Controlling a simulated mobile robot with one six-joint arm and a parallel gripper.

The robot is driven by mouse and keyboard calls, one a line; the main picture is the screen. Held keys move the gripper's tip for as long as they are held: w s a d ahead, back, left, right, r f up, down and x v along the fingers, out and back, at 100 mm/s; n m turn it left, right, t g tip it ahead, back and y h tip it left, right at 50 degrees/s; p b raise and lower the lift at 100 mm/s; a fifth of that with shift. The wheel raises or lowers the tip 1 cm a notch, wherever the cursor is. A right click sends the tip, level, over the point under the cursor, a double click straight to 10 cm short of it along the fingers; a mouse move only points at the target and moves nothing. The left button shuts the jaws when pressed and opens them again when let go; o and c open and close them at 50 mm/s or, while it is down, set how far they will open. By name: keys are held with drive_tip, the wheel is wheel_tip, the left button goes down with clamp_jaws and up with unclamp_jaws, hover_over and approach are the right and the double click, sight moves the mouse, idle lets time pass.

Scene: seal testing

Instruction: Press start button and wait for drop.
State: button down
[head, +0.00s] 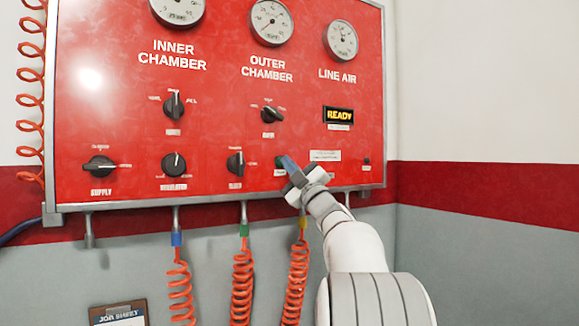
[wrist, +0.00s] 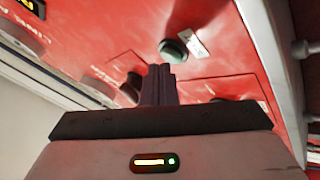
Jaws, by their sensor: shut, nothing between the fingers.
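The red test panel (head: 220,120) fills the upper left of the head view. A round green button (wrist: 173,50) with a small white label beside it shows in the wrist view. In the head view a dark green edge (head: 280,161), likely the same button, shows beside my fingertips. My gripper (head: 289,163) is at the panel's lower right, shut and empty. Its closed fingers (wrist: 158,70) point at the panel in the wrist view, just short of the button in the picture; I cannot tell whether they touch it. The display (head: 338,116) reads READY.
Gauges for inner chamber (head: 178,10), outer chamber (head: 271,22) and line air (head: 341,40) line the top. Several black knobs, including the supply knob (head: 100,166), sit left of my gripper. Coiled orange hoses (head: 242,285) hang below. The wall at right (head: 490,90) is clear.

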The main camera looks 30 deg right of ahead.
drive_tip(key=shift+w, duration=0.1)
idle(0.4)
drive_tip(key=shift+w, duration=0.35)
drive_tip(key=shift+s+b, duration=0.45)
drive_tip(key=shift+b, duration=0.1)
drive_tip(key=s+b, duration=0.3)
drive_tip(key=s, duration=0.3)
idle(0.4)
